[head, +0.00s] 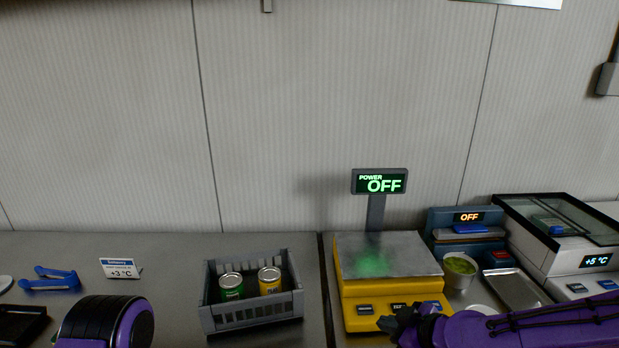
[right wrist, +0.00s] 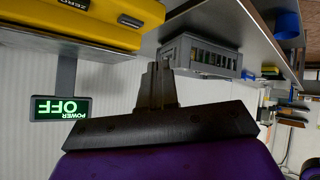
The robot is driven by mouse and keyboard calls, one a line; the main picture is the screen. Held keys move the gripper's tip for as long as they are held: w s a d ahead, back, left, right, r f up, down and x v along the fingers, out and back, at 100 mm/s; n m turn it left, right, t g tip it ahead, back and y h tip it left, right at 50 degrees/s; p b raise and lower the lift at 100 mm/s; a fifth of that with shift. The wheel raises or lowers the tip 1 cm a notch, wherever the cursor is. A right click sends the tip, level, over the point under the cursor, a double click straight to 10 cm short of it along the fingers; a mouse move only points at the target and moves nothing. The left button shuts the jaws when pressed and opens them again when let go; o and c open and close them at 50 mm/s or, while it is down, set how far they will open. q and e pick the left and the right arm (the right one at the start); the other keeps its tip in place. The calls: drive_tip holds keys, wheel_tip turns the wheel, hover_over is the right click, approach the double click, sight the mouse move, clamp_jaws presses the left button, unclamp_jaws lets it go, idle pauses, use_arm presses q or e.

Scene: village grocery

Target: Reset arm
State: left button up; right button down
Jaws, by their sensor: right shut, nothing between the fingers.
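My right arm comes in from the right in the head view, and its dark gripper (head: 395,322) is at the front edge of the yellow scale (head: 362,287). The right wrist view, which is upside down, shows its fingers (right wrist: 157,72) together with nothing between them. The scale's display (head: 379,181) reads POWER OFF. A purple and black part of my left arm shows at the lower left of the head view; the left gripper is out of view.
A grey crate (head: 252,316) with a green can (head: 231,287) and a yellow can (head: 270,280) stands left of the scale. A bowl (head: 459,269), a metal tray (head: 516,288) and a cooler (head: 560,238) are at the right.

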drive_tip(key=s+d+f+m+h+b, duration=0.2)
drive_tip(key=s+d+f+m+h, duration=0.15)
drive_tip(key=f+m, duration=0.45)
drive_tip(key=s+d+f+m+h+b, duration=0.1)
drive_tip(key=s+d+f+m+h, duration=0.1)
drive_tip(key=s+d+f+m, duration=0.4)
drive_tip(key=s+d+f+m+g+h+b, duration=0.1)
drive_tip(key=s+d+f+g+h+b, duration=0.1)
drive_tip(key=s+f, duration=0.7)
drive_tip(key=s+d+f+m+g+h+b, duration=0.1)
drive_tip(key=s+d+f+m+g+b, duration=0.1)
drive_tip(key=s+f, duration=0.8)
drive_tip(key=shift+s+f+g+h+b, duration=0.2)
drive_tip(key=shift+s+g+h+b, duration=0.2)
drive_tip(key=shift+s+g, duration=0.25)
drive_tip(key=shift+s+d, duration=0.1)
